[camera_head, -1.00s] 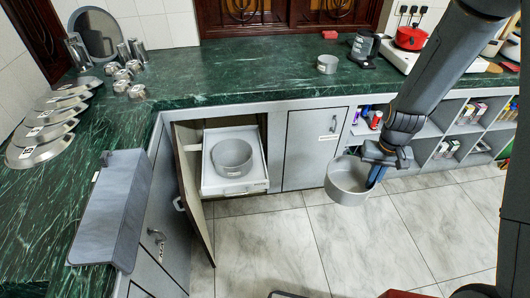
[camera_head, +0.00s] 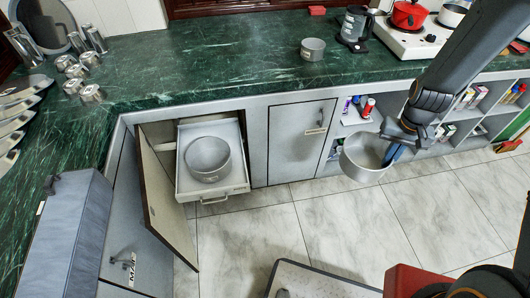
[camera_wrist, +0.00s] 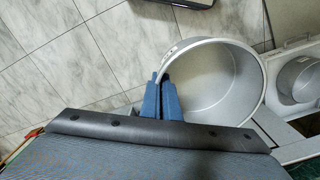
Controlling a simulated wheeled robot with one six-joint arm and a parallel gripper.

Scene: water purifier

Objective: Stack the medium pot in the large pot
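My gripper (camera_head: 393,153) is shut on the rim of a grey pot (camera_head: 362,163) and holds it upright above the floor, in front of the cabinets. In the wrist view, the blue fingers (camera_wrist: 161,84) pinch the wall of this pot (camera_wrist: 222,80), which looks empty. A second grey pot (camera_head: 207,160) sits in the pulled-out white drawer (camera_head: 185,191), left of my gripper; it also shows in the wrist view (camera_wrist: 299,79). It is open at the top and looks empty. I cannot tell by size which of the two is larger. A smaller grey pot (camera_head: 312,48) stands on the counter.
An open cabinet door (camera_head: 166,207) stands left of the drawer. The green counter (camera_head: 220,62) runs behind, with a kettle (camera_head: 355,27) and a red pot (camera_head: 408,14) on a stove. Open shelves (camera_head: 350,125) lie behind the held pot. The tiled floor before the drawer is clear.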

